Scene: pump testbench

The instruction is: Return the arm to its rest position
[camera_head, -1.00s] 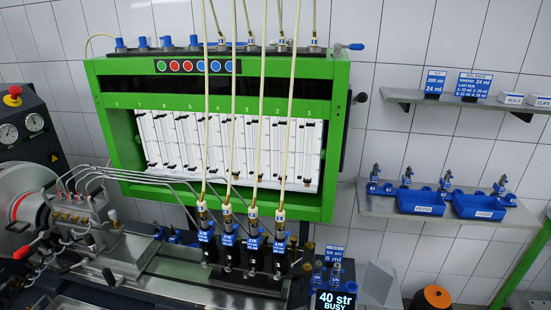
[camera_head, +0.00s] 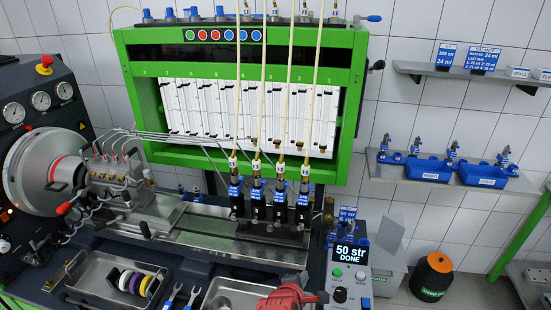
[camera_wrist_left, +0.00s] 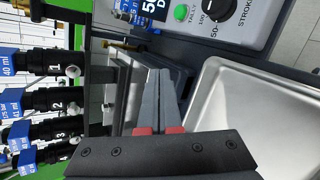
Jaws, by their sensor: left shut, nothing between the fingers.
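My left gripper (camera_head: 322,297) is red with dark fingers and shows at the bottom of the head view, pointing right towards the control box. In the left wrist view its two dark fingers (camera_wrist_left: 158,82) are together and empty. The control box (camera_head: 349,275) reads "50 str DONE" and stands just beyond the fingertips, apart from them in the head view. My right gripper is in neither view.
A row of black injectors (camera_head: 271,208) with blue labels stands on the bench behind the gripper. A metal tray (camera_wrist_left: 262,112) lies beside the fingers. Another tray (camera_head: 85,291) holds coloured rings. An orange-topped container (camera_head: 433,280) stands at right.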

